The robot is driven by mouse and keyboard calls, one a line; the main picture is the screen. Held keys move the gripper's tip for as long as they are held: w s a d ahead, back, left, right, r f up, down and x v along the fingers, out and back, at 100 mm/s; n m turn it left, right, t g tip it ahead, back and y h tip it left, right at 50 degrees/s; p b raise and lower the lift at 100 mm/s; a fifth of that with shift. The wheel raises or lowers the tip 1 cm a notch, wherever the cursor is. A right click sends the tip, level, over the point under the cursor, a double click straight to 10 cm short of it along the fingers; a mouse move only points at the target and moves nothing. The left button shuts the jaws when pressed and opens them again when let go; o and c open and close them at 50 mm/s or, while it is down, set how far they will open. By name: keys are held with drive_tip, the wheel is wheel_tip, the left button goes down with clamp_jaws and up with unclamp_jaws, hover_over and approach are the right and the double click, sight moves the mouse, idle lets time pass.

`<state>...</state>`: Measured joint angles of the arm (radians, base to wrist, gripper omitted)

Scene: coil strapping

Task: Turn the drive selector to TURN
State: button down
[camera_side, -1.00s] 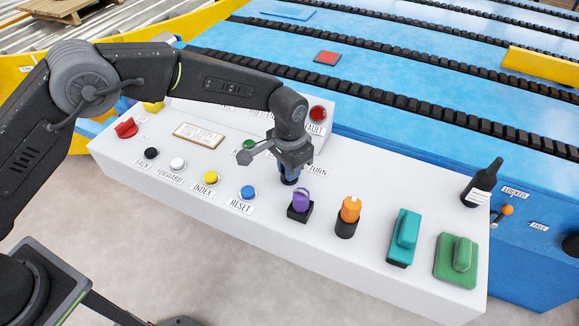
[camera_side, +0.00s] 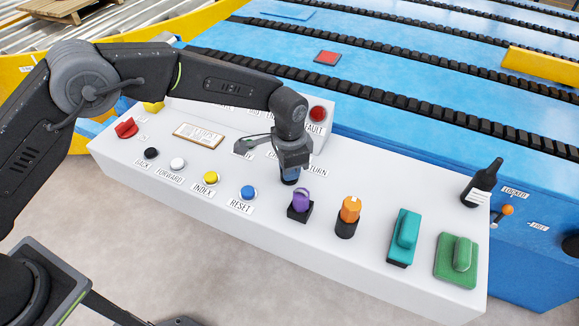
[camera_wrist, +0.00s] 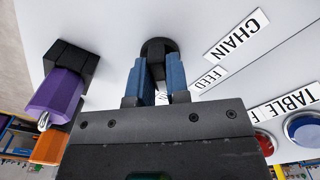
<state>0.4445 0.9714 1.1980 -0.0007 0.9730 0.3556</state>
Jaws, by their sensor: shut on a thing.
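The drive selector (camera_wrist: 158,46) is a small black round knob on the white console top. In the wrist view it sits at the tips of my gripper's blue fingers. My gripper (camera_side: 290,176) points down over it, shut on it, and hides nearly all of it in the side view. The TURN label (camera_side: 317,171) is just right of the gripper in the side view. Which way the knob points is hidden by the fingers.
A purple knob (camera_side: 301,200) stands close in front of my gripper, then an orange knob (camera_side: 350,210), a teal switch (camera_side: 404,235) and a green one (camera_side: 461,255). A blue button (camera_side: 248,192) is to the left, a red FAULT lamp (camera_side: 317,113) behind.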

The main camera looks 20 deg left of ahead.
drive_tip(key=shift+r, duration=0.1)
drive_tip(key=c, duration=1.1)
unclamp_jaws()
wheel_tip(320, 180, up, 14)
drive_tip(key=s+a+r+n+t, duration=0.35)
drive_tip(key=s+a+r, duration=0.65)
drive_tip(key=a+r, duration=0.35)
drive_tip(key=s+a+f+n+t, duration=0.1)
drive_tip(key=s+a+n, duration=0.1)
drive_tip(key=s+a, duration=0.3)
drive_tip(key=s+a+f+n+t, duration=0.1)
drive_tip(key=s+a, duration=0.4)
drive_tip(key=s, duration=0.8)
drive_tip(key=f+n, duration=0.1)
drive_tip(key=n, duration=0.1)
drive_tip(key=shift+f+n, duration=0.15)
drive_tip(key=shift+n, duration=0.2)
